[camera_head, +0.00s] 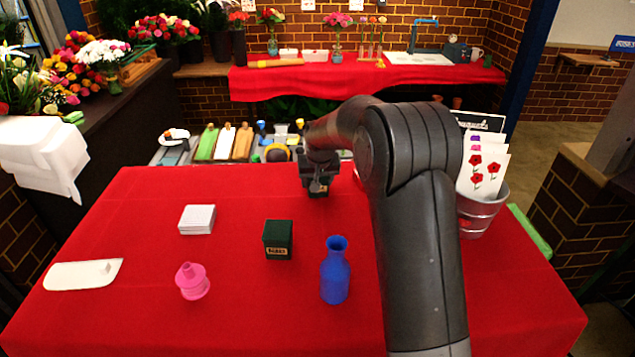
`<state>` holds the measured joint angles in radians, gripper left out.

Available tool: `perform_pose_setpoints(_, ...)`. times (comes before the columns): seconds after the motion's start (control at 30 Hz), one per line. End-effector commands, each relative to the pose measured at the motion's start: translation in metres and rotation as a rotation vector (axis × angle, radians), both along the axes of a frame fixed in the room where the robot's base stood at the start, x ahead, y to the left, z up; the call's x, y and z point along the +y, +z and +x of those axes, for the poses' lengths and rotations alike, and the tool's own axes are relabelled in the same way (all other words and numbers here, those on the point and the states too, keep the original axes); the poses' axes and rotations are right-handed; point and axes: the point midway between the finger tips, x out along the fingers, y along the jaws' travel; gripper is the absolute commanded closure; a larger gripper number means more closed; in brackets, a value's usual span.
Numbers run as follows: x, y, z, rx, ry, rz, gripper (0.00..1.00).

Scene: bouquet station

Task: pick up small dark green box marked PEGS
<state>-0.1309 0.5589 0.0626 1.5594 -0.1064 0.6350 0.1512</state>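The small dark green box (277,239) stands on the red-covered table, near its middle. A small light label with dark lettering shows low on its front side. My gripper (319,190) is above the table, farther back and to the right of the box, apart from it. It points down. Its fingers are small and dark in this view, so I cannot see whether they are open or shut. No held thing shows.
A blue vase (335,272) stands right of the box. A metal bucket (482,212) with flower cards stands right. Red cloth (240,320) is clear in front.

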Motion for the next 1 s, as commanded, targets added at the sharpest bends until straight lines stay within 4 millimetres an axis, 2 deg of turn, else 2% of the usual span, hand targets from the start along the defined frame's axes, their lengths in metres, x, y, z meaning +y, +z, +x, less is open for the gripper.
perform_pose_setpoints(0.03,0.000,0.000,0.000,0.000,0.000,0.000,0.52)
perform_pose_setpoints(0.23,0.000,0.000,0.000,-0.001,0.000,0.000,0.67)
perform_pose_setpoints(0.57,0.000,0.005,0.000,-0.002,0.000,0.000,0.67)
perform_pose_setpoints(0.73,0.000,0.023,0.001,-0.004,0.000,0.000,0.67)
perform_pose_setpoints(0.83,0.000,0.042,0.001,-0.005,0.000,0.000,0.67)
perform_pose_setpoints(1.0,-0.037,0.064,-0.014,-0.003,-0.005,0.000,0.67)
